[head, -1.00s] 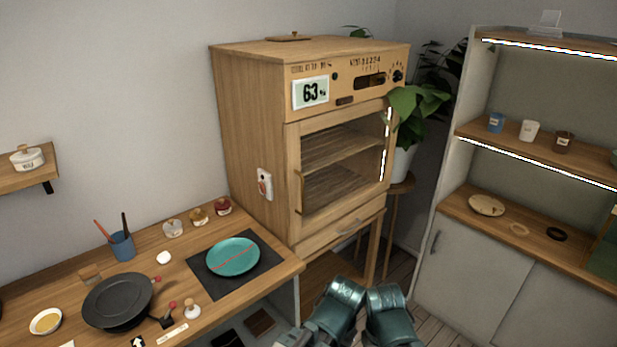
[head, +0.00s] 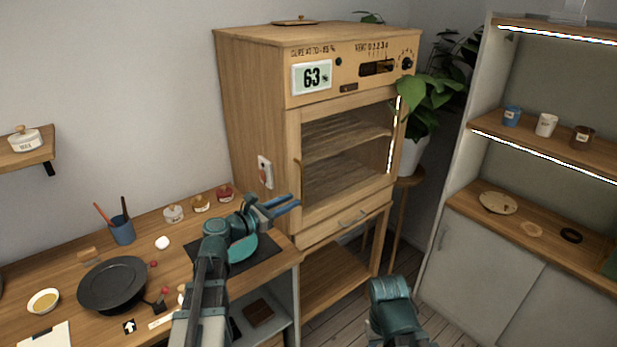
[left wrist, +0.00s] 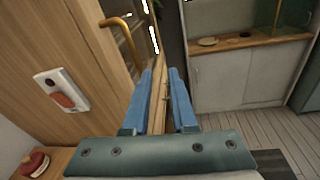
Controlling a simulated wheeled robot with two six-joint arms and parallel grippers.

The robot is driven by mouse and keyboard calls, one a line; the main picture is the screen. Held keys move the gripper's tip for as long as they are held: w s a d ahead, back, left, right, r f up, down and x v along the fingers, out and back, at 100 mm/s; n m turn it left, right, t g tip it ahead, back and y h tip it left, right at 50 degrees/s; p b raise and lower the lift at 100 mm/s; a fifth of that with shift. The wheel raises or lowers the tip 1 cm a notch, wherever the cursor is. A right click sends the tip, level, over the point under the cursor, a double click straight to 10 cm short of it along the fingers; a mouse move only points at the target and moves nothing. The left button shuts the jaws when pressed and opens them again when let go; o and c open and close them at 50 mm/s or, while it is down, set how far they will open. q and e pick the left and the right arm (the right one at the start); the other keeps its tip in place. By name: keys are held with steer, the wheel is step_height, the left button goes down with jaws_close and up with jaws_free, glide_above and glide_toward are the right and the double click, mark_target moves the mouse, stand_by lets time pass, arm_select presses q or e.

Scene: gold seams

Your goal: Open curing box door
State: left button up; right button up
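The wooden curing box (head: 250,110) stands at the back, its display reading 63 %. Its glazed door (head: 345,205) is closed, with shelves visible through the glass. The brass door handle (head: 298,188) is on the door's left side; it also shows in the left wrist view (left wrist: 128,38). My left gripper (head: 286,204) is open and empty, in front of the box's lower left, below and apart from the handle. In the left wrist view its blue fingers (left wrist: 165,95) have a gap with wood visible between them, and the handle is ahead to the left. My right gripper is not visible.
A potted plant (head: 425,100) stands right of the box. Shelving (head: 530,140) is at right. Floor between is clear.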

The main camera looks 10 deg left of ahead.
arm_select(q)
steer(key=a+r+n+t+y, duration=0.1)
steer(key=a+r+n+t, duration=0.1)
steer(key=a+n, duration=0.15)
glide_toward(309, 175)
steer(key=shift+m+g, duration=0.3)
steer(key=shift+m, duration=0.05)
steer(key=w+d+r, duration=0.2)
steer(key=w+d, duration=0.1)
steer(key=w+d+r, duration=0.1)
steer(key=d, duration=0.1)
steer(key=shift+w+d+r, duration=0.15)
steer(key=shift+w, duration=0.05)
jaws_close()
stand_by(1.0)
